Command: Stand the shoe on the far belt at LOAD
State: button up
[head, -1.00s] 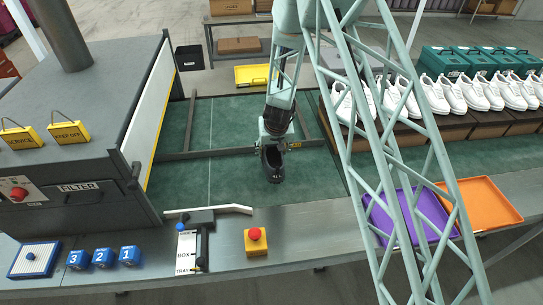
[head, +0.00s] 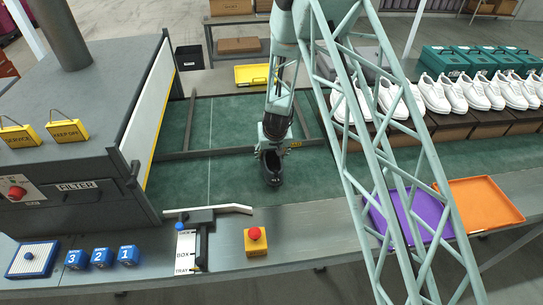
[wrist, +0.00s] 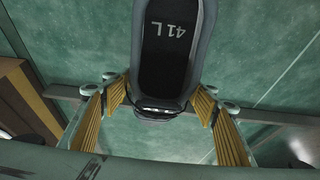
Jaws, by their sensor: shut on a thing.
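A dark shoe (head: 272,170) hangs from my gripper (head: 274,147) over the green belt (head: 225,180), in the middle of the head view. In the wrist view the shoe (wrist: 178,50) shows its opening and an insole marked 41 L. The yellow ribbed fingers of my gripper (wrist: 160,112) are on both sides of its near end, shut on it. The shoe's sole is hidden, so I cannot tell whether it touches the belt. The LOAD mark cannot be made out.
A grey machine (head: 75,120) stands at the left. White shoes (head: 435,95) stand in a row on brown boxes at the right. A purple tray (head: 410,216) and an orange tray (head: 482,204) lie at the front right. A red button on a yellow box (head: 255,241) sits on the front ledge.

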jog(key=shift+f+b, duration=0.3)
jog(key=shift+f, duration=0.1)
jog(key=o, duration=1.1)
jog(key=shift+c, duration=0.2)
jog(key=shift+r, duration=0.15)
jog(key=shift+s+r+p, duration=0.1)
jog(key=shift+r+p, duration=0.35)
jog(key=shift+r, duration=0.35)
jog(key=p+v, duration=0.2)
jog(key=v, duration=0.9)
jog(key=shift+p, duration=0.3)
jog(key=shift+s+d+f, duration=0.1)
